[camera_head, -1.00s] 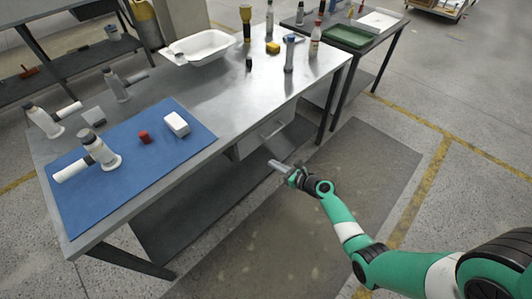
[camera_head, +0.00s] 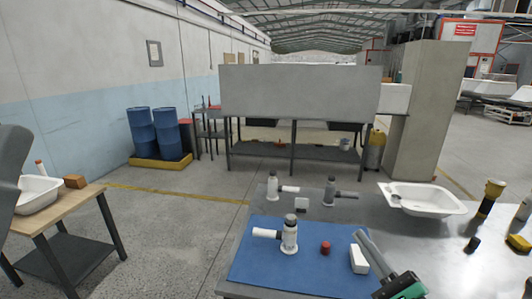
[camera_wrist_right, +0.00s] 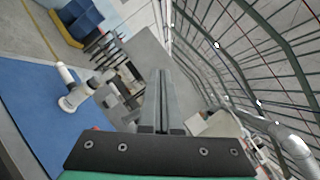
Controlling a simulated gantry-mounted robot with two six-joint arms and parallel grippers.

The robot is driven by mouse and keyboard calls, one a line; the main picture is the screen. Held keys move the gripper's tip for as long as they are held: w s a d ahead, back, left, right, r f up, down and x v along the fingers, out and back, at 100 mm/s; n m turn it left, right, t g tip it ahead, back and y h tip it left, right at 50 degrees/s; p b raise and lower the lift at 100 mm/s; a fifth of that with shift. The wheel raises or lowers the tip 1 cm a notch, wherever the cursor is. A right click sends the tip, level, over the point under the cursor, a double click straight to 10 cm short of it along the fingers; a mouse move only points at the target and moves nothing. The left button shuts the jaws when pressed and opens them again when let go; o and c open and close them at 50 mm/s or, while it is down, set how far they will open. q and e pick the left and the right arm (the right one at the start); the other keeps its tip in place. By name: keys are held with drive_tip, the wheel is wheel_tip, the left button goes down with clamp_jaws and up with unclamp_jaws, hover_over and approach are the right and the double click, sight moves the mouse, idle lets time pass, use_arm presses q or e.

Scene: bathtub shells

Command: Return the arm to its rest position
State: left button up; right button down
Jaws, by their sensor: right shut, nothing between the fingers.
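My right gripper (camera_head: 361,238) rises into the bottom of the head view, its grey fingers in front of the blue mat (camera_head: 262,272) and close beside the white block (camera_head: 358,258) in the picture. In the right wrist view its fingers (camera_wrist_right: 162,74) are together with nothing between them. Only a small green part of my right arm shows at the bottom of the head view. My left gripper is not in view.
On the metal table (camera_head: 333,216) stand a white and grey fitting (camera_head: 289,240), a red cap (camera_head: 325,248), more fittings and a white basin (camera_head: 428,199). A wooden table (camera_head: 62,207) is at the left. Blue barrels (camera_head: 166,132) stand behind, with open floor between.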

drive_tip(key=s+a+r+n+t+y+p, duration=0.1)
drive_tip(key=s+a+r+n, duration=0.35)
drive_tip(key=r, duration=0.45)
drive_tip(key=s+a+r+n+t+y, duration=0.2)
drive_tip(key=s+a+r+n, duration=0.15)
drive_tip(key=r+n, duration=0.4)
drive_tip(key=s+a+r+n+t+y+p, duration=0.1)
drive_tip(key=s+a+r+n, duration=0.25)
drive_tip(key=r, duration=0.65)
drive_tip(key=s+d+r+n+t+h, duration=0.3)
drive_tip(key=s+d+r+n+h, duration=0.1)
drive_tip(key=s+d+n+h, duration=0.3)
wheel_tip(320, 180, up, 38)
drive_tip(key=a+n+p, duration=0.1)
drive_tip(key=p, duration=3.6)
drive_tip(key=shift+f, duration=0.15)
drive_tip(key=shift+s+a+n, duration=0.1)
drive_tip(key=shift+n, duration=0.15)
